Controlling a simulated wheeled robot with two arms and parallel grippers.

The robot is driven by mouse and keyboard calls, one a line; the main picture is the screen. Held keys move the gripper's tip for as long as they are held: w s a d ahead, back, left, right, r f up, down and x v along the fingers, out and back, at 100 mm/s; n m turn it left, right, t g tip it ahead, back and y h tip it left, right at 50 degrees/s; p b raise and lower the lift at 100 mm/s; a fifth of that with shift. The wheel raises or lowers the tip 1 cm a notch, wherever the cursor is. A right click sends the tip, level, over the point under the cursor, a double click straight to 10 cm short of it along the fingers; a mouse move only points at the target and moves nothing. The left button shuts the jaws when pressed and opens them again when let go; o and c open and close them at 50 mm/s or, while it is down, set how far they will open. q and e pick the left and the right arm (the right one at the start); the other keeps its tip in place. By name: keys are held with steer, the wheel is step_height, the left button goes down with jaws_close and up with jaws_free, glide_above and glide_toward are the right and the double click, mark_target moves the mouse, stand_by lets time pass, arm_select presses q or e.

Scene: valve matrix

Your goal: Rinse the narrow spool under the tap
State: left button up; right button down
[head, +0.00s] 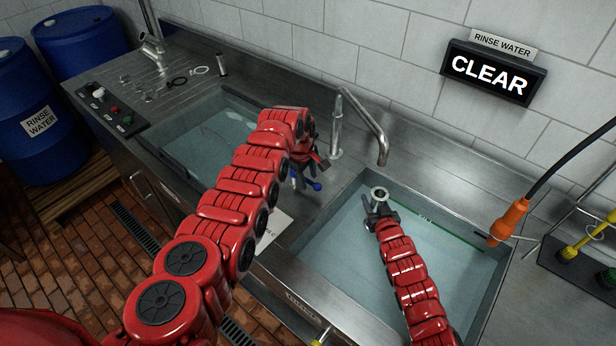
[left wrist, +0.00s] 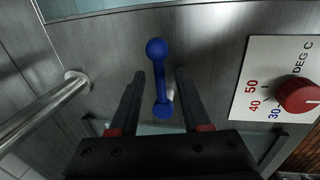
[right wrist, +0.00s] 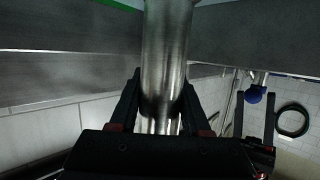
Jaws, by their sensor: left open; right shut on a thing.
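The narrow spool (head: 379,193), a silvery metal piece with a ring-like end, is in my right gripper (head: 380,214). It is over the right basin, just below the tap's spout end (head: 383,158) in the head view. In the right wrist view the spool (right wrist: 166,50) is a shiny cylinder between the fingers. No water stream shows from the spout. A blue lever with ball ends (left wrist: 160,75) lies between the open, apart fingers of my left gripper (left wrist: 158,88). In the head view my left gripper (head: 312,162) is beside the tap, partly hidden by its arm.
A red temperature dial (left wrist: 298,94) sits by the lever. A sign (head: 490,76) on the wall reads CLEAR. The left basin (head: 215,125) holds water. An orange-handled hose (head: 508,222) hangs at the right basin's edge. Small rings (head: 200,70) lie on the drainboard.

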arm_select(q)
jaws_close()
stand_by(1.4)
